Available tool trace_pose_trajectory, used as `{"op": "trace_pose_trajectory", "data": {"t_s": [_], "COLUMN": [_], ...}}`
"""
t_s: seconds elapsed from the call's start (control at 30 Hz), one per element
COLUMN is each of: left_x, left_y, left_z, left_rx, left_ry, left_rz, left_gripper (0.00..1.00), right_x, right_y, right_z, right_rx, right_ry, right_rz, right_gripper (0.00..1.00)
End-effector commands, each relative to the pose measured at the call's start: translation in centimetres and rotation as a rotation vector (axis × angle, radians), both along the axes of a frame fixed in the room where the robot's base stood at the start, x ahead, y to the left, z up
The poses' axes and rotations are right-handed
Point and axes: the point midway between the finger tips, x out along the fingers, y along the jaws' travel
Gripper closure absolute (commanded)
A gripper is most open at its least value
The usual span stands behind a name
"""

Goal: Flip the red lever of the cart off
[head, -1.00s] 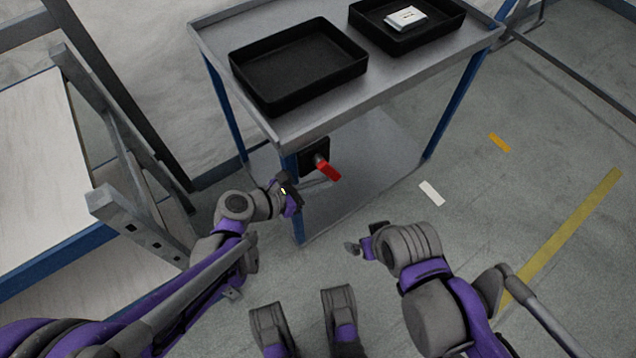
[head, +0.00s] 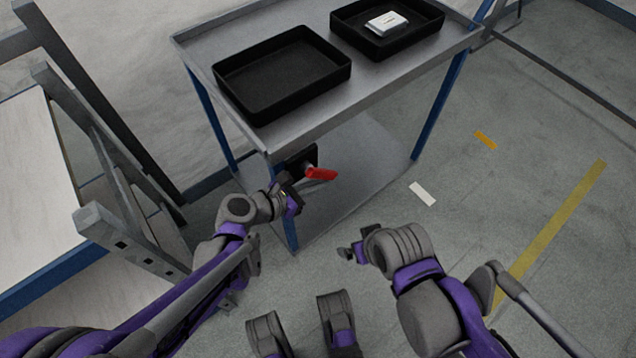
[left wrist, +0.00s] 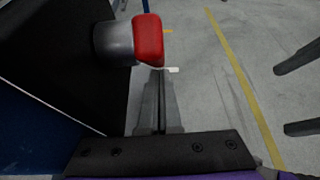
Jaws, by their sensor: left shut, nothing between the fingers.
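The cart (head: 390,108) has a grey top and blue legs. Its red lever (head: 321,174) sits on a black box (head: 301,161) at the near left corner, below the top, and points right, nearly level. In the left wrist view the red lever (left wrist: 148,40) stands out from a grey round hub (left wrist: 113,43). My left gripper (head: 312,185) is shut and empty, its fingers just below the lever. In the left wrist view the fingertips (left wrist: 160,72) are close to the lever's lower end; contact is unclear. My right gripper (head: 347,252) hangs away from the cart; its jaws are too small to read.
Two black trays stand on the cart: an empty one (head: 240,100) and one (head: 425,48) holding a white box (head: 386,22). A grey frame (head: 130,238) and a pale-topped bench (head: 35,180) stand at left. The floor right of the cart is clear.

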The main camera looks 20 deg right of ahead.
Motion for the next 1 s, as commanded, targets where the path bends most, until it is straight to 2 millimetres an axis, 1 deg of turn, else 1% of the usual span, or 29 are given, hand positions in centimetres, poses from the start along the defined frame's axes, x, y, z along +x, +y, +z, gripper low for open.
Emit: {"op": "trace_pose_trajectory", "data": {"t_s": [0.23,0.53,0.8,1.0], "left_x": [-0.1,-0.5,-0.5,-0.4], "left_y": [0.3,1.4,1.5,1.7], "left_z": [0.1,0.4,0.4,-0.3], "left_rx": [0.000,0.000,0.000,0.001], "left_ry": [0.000,0.000,0.000,0.001], "left_rz": [0.001,0.001,0.000,0.000], "left_gripper": [1.00,1.00,1.00,1.00], "right_x": [0.0,-0.1,0.0,0.0], "right_y": [0.0,0.0,0.0,0.0], "right_z": [0.1,0.4,0.3,-0.2], "right_rx": [0.000,0.000,0.000,0.000], "right_ry": [0.000,-0.001,-0.001,0.001], "right_rz": [0.000,0.000,0.000,0.000], "right_gripper": [0.00,0.00,0.00,0.00]}}
